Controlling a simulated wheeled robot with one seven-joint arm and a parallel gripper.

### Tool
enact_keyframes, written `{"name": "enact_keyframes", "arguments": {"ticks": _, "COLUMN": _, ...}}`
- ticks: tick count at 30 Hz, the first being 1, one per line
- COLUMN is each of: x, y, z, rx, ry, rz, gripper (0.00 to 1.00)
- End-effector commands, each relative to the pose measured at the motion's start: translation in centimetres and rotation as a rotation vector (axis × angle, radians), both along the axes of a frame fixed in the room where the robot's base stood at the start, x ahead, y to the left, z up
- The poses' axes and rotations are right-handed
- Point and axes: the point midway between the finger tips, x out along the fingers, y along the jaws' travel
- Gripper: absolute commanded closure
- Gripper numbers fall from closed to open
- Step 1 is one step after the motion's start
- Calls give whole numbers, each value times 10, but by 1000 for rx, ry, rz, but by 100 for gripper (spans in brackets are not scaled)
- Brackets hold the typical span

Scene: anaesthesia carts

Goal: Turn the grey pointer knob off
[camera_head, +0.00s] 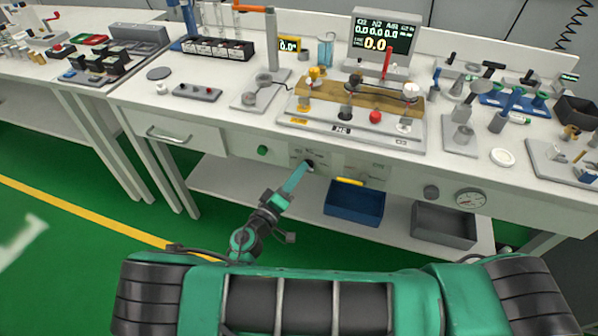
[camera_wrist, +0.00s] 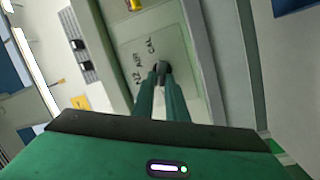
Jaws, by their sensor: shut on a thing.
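The grey pointer knob (camera_wrist: 162,68) sits on a pale panel marked N2, AIR and CAL in the wrist view. My gripper (camera_wrist: 161,76) reaches it with its two green fingers, and the fingertips are closed on the knob. The fingers hide part of the knob, so its exact pointing direction is hard to tell. In the head view my gripper (camera_head: 308,166) meets the front panel (camera_head: 325,150) below the bench top, and the knob there is small and dark between the fingertips.
A green round button (camera_head: 262,150) is left of the knob. A yellow handle (camera_head: 349,182) is to its right, above a blue bin (camera_head: 354,205). A gauge (camera_head: 470,198) is farther right. The bench top (camera_head: 215,115) overhangs the panel. Open floor lies in front.

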Motion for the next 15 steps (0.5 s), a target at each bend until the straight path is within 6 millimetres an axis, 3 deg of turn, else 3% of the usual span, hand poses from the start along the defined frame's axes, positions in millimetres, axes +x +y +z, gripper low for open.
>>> {"name": "enact_keyframes", "arguments": {"ticks": 15, "x": 0, "y": 2, "z": -8, "rx": -256, "ry": 100, "rz": 7, "gripper": 100}}
